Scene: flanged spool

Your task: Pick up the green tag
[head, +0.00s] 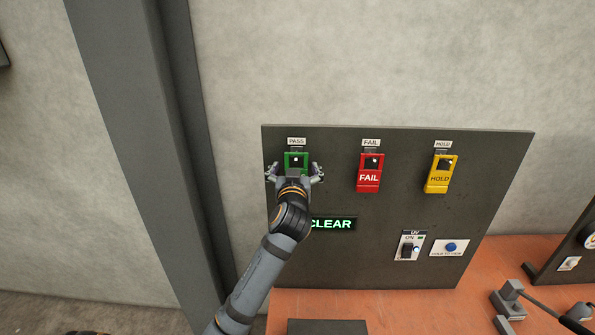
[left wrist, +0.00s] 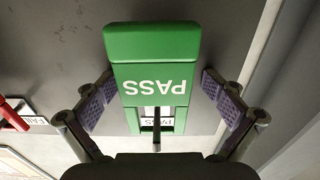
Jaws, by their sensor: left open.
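The green tag (head: 296,158) hangs on a peg on the dark upright panel, under a small PASS label (head: 296,142). Its lower part is hidden behind my left gripper in the head view. My left gripper (head: 295,172) is open in front of it, with one finger on each side. In the left wrist view the green tag (left wrist: 152,75) appears upside down with the word PASS, between the two spread fingers (left wrist: 160,103). My right gripper is not in view.
A red FAIL tag (head: 369,178) and a yellow HOLD tag (head: 440,178) hang to the right on the same panel (head: 400,212). Below are a lit CLEAR display (head: 332,224), a UV switch (head: 409,246) and a blue button (head: 450,247). An orange-red bench top (head: 400,305) lies below.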

